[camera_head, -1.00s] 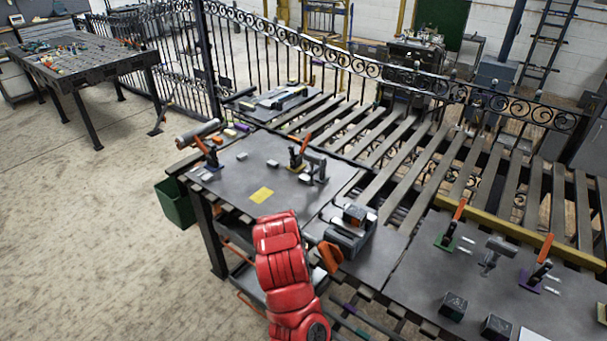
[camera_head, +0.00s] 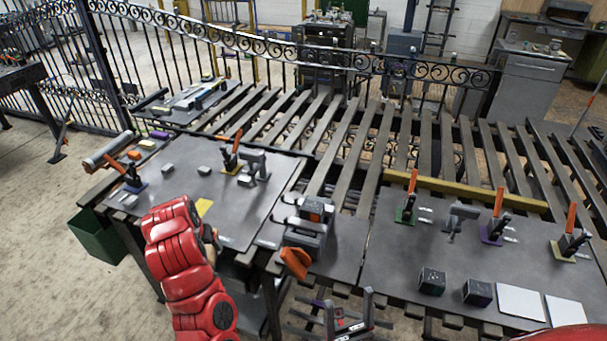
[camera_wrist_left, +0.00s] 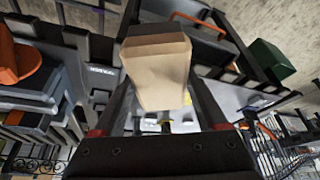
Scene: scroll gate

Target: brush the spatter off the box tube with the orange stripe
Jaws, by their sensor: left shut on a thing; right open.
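A dark block with an orange patch (camera_head: 313,209), seemingly the box tube with the orange stripe, sits in the grey vise (camera_head: 305,240) at the table's front edge. Spatter is too small to make out. My left gripper (camera_wrist_left: 155,115) is shut on a tan, dark-ended block-like thing (camera_wrist_left: 160,75), likely the brush. In the head view my red arm mostly hides this gripper, left of the vise and apart from it. My right gripper (camera_head: 350,308) is open and empty at the bottom, below the vise.
An orange vise handle (camera_head: 294,262) sticks out at the front. Upright orange-handled clamps (camera_head: 497,216) stand on both plates. Two dark cubes (camera_head: 432,281) and white sheets (camera_head: 521,302) lie at right. A green bin (camera_head: 97,237) stands at left.

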